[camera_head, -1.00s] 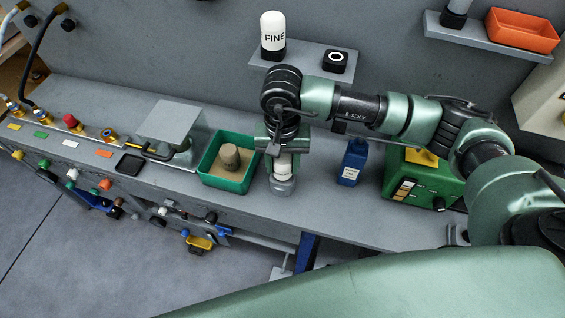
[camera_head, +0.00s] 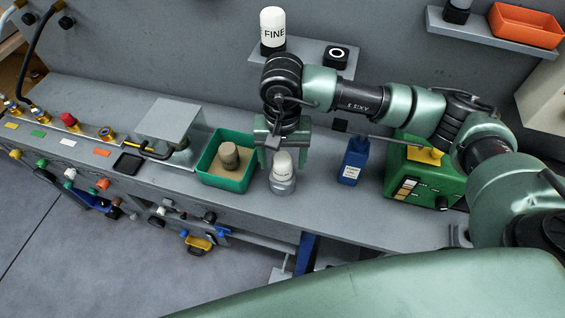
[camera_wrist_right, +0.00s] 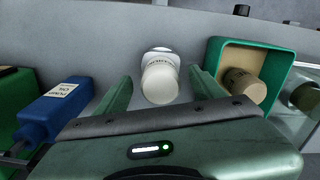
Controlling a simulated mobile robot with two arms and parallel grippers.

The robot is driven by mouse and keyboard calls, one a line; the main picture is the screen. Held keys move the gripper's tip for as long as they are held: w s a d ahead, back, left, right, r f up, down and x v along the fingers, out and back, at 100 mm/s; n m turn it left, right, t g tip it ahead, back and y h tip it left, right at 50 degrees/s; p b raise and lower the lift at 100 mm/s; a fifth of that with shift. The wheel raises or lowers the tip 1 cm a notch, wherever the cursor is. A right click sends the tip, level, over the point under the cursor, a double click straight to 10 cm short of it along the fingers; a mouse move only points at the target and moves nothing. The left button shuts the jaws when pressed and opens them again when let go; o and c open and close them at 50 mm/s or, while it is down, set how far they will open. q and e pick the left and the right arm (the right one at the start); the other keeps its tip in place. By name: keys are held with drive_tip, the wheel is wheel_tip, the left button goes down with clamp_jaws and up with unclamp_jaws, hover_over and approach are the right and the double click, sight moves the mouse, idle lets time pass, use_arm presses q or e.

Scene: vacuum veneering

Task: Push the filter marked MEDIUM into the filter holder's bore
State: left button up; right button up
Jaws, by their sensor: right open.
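The white filter (camera_head: 283,163) stands upright in the grey filter holder (camera_head: 283,185) on the bench. Its lower end is hidden in the holder, and how deep it sits is hard to tell. In the right wrist view the filter (camera_wrist_right: 160,84) shows with small lettering near its holder end, too small to read surely; the holder's pale rim (camera_wrist_right: 157,51) shows beyond it. My right gripper (camera_head: 281,148) is just above and behind the filter, open and empty. In the wrist view its fingers (camera_wrist_right: 161,75) are spread on either side of the filter, apart from it. My left gripper is not in view.
A green box (camera_head: 224,184) with a brown cylinder (camera_head: 229,156) stands left of the holder. A blue pump oil bottle (camera_head: 353,163) and green device (camera_head: 428,180) stand right. A filter marked FINE (camera_head: 272,25) sits on the wall shelf (camera_head: 312,52).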

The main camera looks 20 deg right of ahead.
wheel_tip(320, 180, up, 6)
drive_tip(key=shift+f+b, duration=0.15)
drive_tip(key=shift+b, duration=0.25)
idle(0.3)
